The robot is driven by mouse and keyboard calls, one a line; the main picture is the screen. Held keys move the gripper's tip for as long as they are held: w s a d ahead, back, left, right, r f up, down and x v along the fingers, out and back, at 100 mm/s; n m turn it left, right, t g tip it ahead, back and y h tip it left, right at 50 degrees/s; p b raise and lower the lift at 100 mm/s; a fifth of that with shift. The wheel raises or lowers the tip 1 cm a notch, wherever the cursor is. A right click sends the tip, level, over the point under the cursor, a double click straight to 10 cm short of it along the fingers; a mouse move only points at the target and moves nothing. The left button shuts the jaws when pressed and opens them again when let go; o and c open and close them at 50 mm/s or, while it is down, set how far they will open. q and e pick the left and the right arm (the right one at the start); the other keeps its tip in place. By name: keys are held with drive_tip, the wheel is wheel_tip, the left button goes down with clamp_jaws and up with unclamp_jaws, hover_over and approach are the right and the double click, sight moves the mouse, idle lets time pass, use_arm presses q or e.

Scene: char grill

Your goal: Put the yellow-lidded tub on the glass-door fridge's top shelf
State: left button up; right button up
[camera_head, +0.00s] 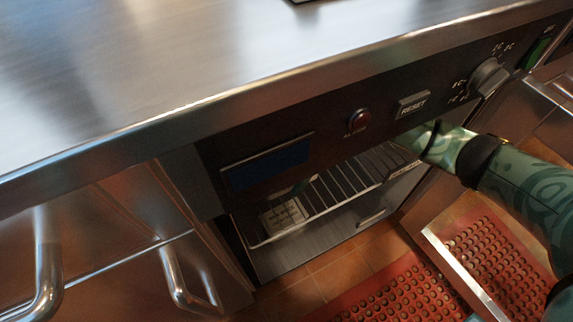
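I see no yellow-lidded tub in this view. An open compartment with a wire rack (345,182) shows under the dark control panel (335,135); I cannot tell whether it belongs to the glass-door fridge. A pale, printed block-like item (283,215) sits at the rack's left end. My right arm comes in from the right, and its wrist passes under the panel's lower edge near the rack's right end. The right gripper's fingers are hidden there. My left arm and gripper do not show.
A steel counter (190,70) fills the upper left, with its front edge above the panel. A knob (488,77) sticks out at the right. Steel doors with bar handles (47,262) stand at lower left. Red perforated mats (385,292) lie on the tiled floor (315,277).

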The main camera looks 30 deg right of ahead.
drive_tip(key=shift+r, duration=0.15)
drive_tip(key=shift+d+r+p, duration=0.5)
drive_tip(key=shift+d+r, duration=0.05)
drive_tip(key=shift+d, duration=0.3)
drive_tip(key=d, duration=0.5)
drive_tip(key=d+b, duration=0.1)
drive_tip(key=d, duration=0.4)
drive_tip(key=shift+w+d+f, duration=0.1)
drive_tip(key=shift+w+d, duration=0.1)
drive_tip(key=shift+d, duration=0.2)
drive_tip(key=shift+s, duration=0.1)
